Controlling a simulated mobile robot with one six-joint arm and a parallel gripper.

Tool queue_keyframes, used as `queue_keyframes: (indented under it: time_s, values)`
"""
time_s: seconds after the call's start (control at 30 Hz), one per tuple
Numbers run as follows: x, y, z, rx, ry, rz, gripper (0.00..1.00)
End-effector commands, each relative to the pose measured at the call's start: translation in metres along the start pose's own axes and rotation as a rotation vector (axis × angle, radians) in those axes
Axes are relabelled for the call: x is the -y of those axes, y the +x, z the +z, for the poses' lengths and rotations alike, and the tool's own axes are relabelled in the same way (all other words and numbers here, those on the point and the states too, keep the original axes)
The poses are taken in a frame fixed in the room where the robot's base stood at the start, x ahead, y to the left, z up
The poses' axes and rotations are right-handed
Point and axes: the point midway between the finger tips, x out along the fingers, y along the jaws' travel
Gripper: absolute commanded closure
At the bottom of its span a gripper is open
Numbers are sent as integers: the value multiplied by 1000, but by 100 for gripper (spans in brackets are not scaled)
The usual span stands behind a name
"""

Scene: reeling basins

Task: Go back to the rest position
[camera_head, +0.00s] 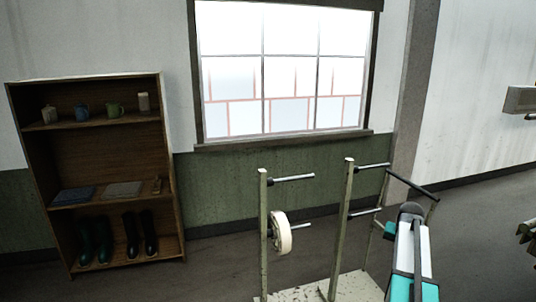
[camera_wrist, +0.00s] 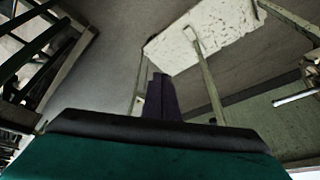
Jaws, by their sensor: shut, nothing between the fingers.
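My gripper (camera_wrist: 160,84) shows in the wrist view as dark fingers closed together, with nothing between them. It points over the floor toward the pale base plate of a metal rack (camera_wrist: 205,38). In the head view my white and teal arm stands at the lower right, in front of the right part of the rack (camera_head: 348,230). The gripper's fingers cannot be made out there. A white reel (camera_head: 283,233) hangs on a lower peg of the rack's left post, apart from my arm.
A wooden shelf (camera_head: 88,174) with mugs, folded cloths and boots stands against the wall at left. A window (camera_head: 284,65) is behind the rack. Rack pegs and a dark bar (camera_head: 412,186) are close to my arm. Floor at left of the rack is clear.

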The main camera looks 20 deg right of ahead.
Motion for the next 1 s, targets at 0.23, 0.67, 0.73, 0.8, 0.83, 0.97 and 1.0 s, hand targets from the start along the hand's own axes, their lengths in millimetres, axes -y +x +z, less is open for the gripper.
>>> queue_keyframes:
  time_s: [0.23,0.67,0.73,0.8,0.83,0.97,1.0]
  values:
    - [78,60,83,114,-112,-27,100]
    - [171,134,247,304,-306,-45,100]
    - [182,143,275,334,-338,-45,100]
    - [190,150,304,364,-369,-44,100]
    - [193,154,316,377,-382,-43,100]
    - [204,165,370,431,-441,-38,100]
    - [206,168,386,449,-459,-35,100]
